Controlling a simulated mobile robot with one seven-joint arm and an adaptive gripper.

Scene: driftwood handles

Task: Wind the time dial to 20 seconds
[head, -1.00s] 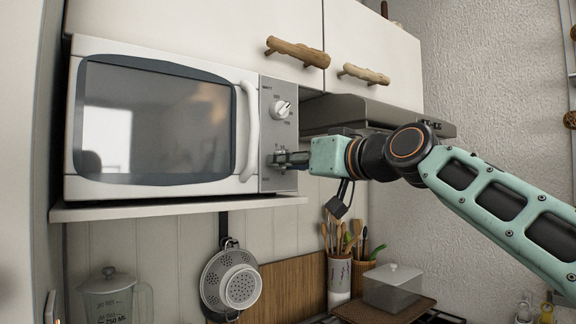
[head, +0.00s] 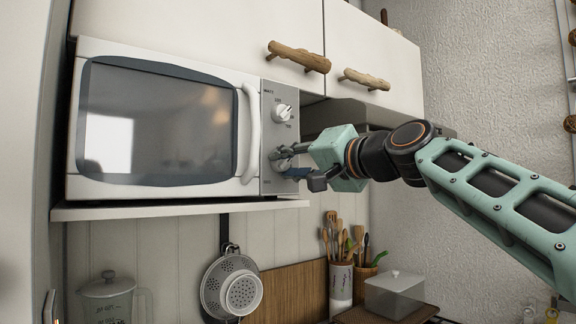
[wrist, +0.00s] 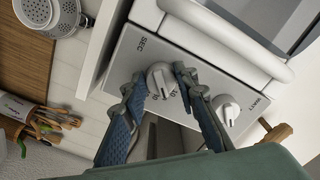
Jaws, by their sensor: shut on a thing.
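The white microwave (head: 258,140) has two knobs on the grey panel at its right side. The lower one, the time dial (wrist: 160,82), is a white knob marked SEC in the wrist view, with 10 and 20 partly readable beside it. My gripper (wrist: 162,80) has one blue-padded finger on each side of this dial and is shut on it. In the head view my gripper (head: 284,160) reaches the panel from the right and covers most of the dial. The dial's exact pointer reading is hard to make out.
The upper power knob (head: 284,113), marked WATT, sits just above my fingers and also shows in the wrist view (wrist: 226,108). The microwave stands on a white shelf (head: 180,210). Cupboards with driftwood handles (head: 299,56) are above. Utensils (head: 340,245) stand below.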

